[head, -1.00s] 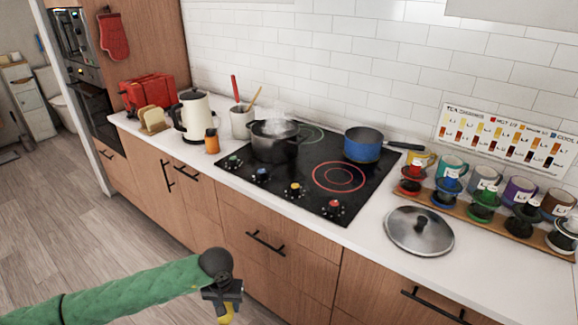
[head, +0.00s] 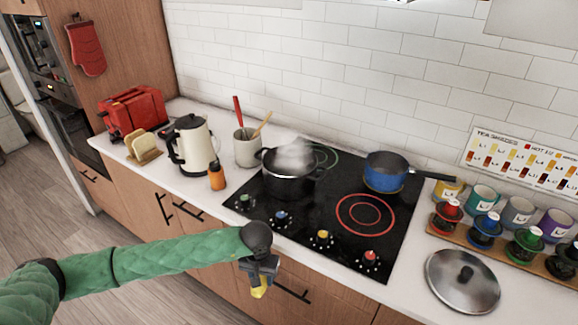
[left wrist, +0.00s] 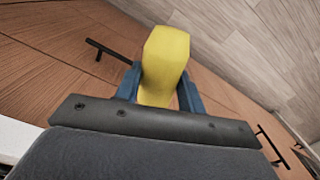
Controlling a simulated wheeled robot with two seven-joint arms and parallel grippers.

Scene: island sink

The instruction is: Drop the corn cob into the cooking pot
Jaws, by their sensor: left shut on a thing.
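My left gripper (head: 260,282) is in front of the cabinet fronts, lower than the counter top and short of the stove. It is shut on the yellow corn cob (head: 259,292), which sticks out below the fingers. In the left wrist view the corn cob (left wrist: 164,62) sits between the two blue fingers (left wrist: 158,90). My right gripper is not in view.
A blue saucepan (head: 385,171) stands on the stove right of the pot. A kettle (head: 194,145), an orange bottle (head: 216,176) and a utensil holder (head: 247,148) stand left of it. A lid (head: 463,281) lies on the counter at right, near a rack of cups (head: 484,198).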

